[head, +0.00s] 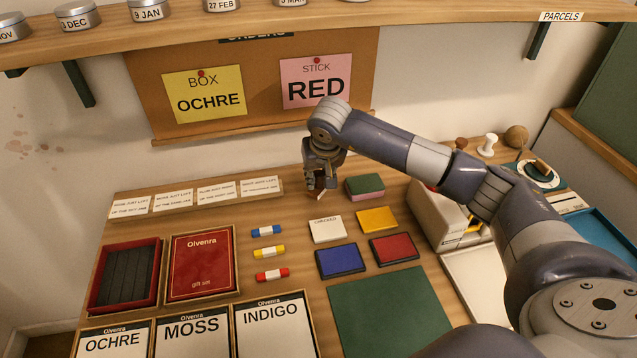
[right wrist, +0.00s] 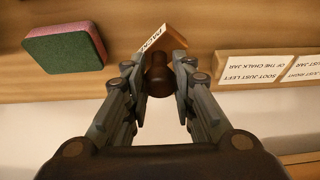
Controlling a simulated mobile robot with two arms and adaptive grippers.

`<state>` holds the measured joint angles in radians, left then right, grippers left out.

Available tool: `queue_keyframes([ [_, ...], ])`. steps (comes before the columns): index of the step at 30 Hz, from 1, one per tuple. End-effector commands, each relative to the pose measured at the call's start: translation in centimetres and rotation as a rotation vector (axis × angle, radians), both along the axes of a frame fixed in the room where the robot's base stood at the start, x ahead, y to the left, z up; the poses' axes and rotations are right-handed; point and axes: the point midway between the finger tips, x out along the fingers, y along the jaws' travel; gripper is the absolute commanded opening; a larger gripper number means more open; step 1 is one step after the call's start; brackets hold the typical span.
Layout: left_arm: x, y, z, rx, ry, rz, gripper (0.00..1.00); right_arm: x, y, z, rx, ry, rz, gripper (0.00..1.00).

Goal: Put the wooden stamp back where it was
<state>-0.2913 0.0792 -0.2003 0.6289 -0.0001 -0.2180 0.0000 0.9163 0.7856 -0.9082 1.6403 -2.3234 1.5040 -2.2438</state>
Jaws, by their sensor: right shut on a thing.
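My right gripper (head: 320,178) is shut on the wooden stamp, low over the back of the table, left of the green and pink sponge (head: 365,185). In the right wrist view the fingers close on the dark brown handle of the wooden stamp (right wrist: 158,78). Its lighter wooden block with a white lettered label points away from the gripper, over the wood tabletop. In the head view the stamp is mostly hidden by the fingers, and I cannot tell whether it touches the table. My left gripper is not in view.
A blue ink pad (head: 340,261), a red ink pad (head: 394,249), a yellow pad (head: 376,219) and a white card (head: 327,229) lie in front of the gripper. A row of label cards (head: 217,193) stands at back left. A green mat (head: 390,310) lies bare in front.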

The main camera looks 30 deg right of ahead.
Motion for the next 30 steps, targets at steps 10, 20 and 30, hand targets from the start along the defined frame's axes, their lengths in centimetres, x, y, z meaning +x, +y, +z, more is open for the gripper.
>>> queue_keyframes([
  [10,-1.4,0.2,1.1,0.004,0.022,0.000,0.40,0.0,0.0,-3.4,0.001,0.002,-0.001,0.08],
  [20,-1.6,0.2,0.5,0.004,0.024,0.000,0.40,0.0,0.0,-3.9,0.000,0.000,0.000,0.08],
  [30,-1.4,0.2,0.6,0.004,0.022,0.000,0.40,0.0,0.0,-3.9,0.000,0.001,0.000,0.44],
])
